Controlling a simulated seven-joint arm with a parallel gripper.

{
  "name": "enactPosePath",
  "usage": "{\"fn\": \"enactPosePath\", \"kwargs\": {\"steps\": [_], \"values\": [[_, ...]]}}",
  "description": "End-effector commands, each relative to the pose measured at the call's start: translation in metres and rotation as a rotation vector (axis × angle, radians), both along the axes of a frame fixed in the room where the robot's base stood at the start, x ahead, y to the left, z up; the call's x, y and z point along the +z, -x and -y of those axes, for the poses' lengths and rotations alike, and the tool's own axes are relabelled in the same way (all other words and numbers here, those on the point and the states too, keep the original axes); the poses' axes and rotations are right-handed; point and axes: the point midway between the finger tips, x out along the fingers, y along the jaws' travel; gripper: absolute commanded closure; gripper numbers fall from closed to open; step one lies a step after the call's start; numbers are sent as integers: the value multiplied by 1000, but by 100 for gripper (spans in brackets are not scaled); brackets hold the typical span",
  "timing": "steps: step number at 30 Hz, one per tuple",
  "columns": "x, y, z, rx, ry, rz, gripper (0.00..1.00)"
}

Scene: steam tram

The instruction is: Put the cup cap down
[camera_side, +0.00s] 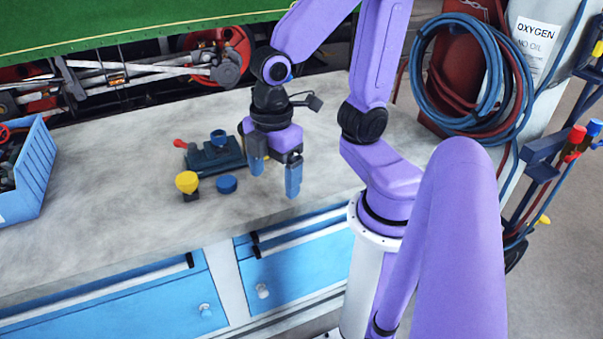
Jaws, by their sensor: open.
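A small blue round piece, which looks like the cup cap (227,184), lies on the grey bench top. A yellow cup-shaped piece (187,181) with a dark base stands just left of it. Behind them is a dark blue fixture (213,156) with a red-ended lever and a round blue part on top. My gripper (275,176) points down with its blue fingers apart and nothing visible between them. It is to the right of the blue piece and apart from it. The exact height of the fingertips above the bench is hard to tell.
A blue bin (35,172) of dark parts stands at the left end of the bench (110,215). Tram rods and red wheels run behind. Hoses (470,80) and an oxygen cylinder (535,45) stand at the right. The bench's left middle is clear.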

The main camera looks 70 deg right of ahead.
Motion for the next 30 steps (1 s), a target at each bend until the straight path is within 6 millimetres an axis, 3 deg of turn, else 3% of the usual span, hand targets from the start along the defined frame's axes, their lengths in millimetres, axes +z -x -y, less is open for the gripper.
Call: {"fn": "enactPosePath", "kwargs": {"steps": [3, 9, 30], "values": [[3, 27, 3, -51, -5, -2, 14], [4, 48, 6, -109, -8, -4, 14], [5, 51, 7, -117, -7, -6, 14]]}}
